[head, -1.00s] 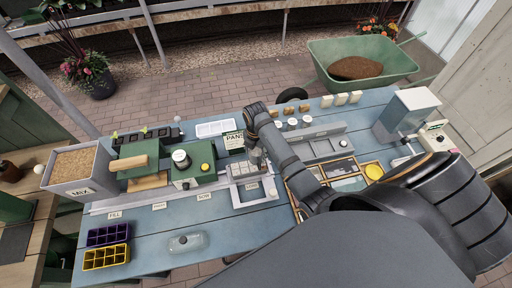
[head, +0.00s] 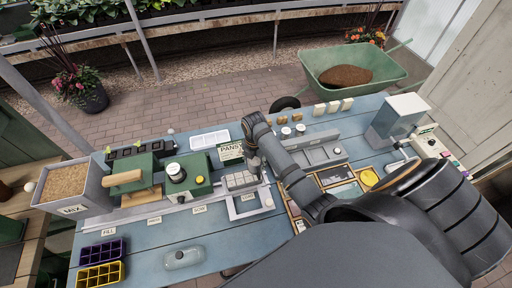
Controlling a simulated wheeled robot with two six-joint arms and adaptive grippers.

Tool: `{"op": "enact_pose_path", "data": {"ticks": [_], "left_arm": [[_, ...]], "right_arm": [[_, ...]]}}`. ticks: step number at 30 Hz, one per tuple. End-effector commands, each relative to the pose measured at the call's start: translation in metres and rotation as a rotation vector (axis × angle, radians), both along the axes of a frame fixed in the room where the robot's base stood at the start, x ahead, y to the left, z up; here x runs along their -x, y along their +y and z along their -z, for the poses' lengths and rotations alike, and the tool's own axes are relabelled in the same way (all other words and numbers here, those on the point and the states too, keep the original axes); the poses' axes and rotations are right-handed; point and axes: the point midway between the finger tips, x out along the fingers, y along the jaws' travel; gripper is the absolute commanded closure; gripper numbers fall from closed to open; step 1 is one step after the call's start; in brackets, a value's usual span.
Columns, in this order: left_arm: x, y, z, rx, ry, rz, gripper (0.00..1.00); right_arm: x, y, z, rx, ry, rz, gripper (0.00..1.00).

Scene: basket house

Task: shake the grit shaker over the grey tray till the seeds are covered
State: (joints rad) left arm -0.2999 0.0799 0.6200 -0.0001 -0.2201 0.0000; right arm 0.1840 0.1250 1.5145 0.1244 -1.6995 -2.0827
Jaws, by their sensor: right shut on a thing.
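My right gripper (head: 254,164) reaches in from the right and points down over the grey tray (head: 238,182). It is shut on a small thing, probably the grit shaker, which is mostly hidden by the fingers. The grey tray is a small celled tray, sitting on the rail in the middle of the blue bench, just left of and below the gripper. Seeds or grit in its cells are too small to make out. My left gripper is not in view.
A green machine (head: 188,178) stands left of the tray, with a mix bin (head: 72,184) farther left. A PANSY sign (head: 231,151) stands behind the tray. Purple (head: 103,250) and yellow (head: 100,274) trays lie front left.

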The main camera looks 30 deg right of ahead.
Motion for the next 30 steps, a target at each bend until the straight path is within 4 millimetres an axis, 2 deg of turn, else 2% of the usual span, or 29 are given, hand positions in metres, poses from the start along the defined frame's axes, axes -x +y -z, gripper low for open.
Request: {"op": "enact_pose_path", "data": {"ticks": [4,8,15,21,26,30], "left_arm": [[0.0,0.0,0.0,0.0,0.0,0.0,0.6],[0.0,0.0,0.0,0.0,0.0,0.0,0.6],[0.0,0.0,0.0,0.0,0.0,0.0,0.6],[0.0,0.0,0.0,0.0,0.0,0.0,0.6],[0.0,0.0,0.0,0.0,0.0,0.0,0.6],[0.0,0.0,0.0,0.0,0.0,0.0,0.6]], "right_arm": [[-0.006,0.018,-0.001,-0.003,-0.002,-0.001,0.86],[-0.005,0.017,-0.001,0.002,-0.001,0.0,0.86],[0.005,-0.017,0.0,0.006,0.0,0.001,0.86],[0.008,-0.031,-0.001,0.001,-0.002,0.0,0.86],[0.007,-0.027,-0.001,-0.001,-0.002,-0.001,0.86],[0.003,-0.011,-0.001,-0.005,-0.002,-0.001,0.86]]}}
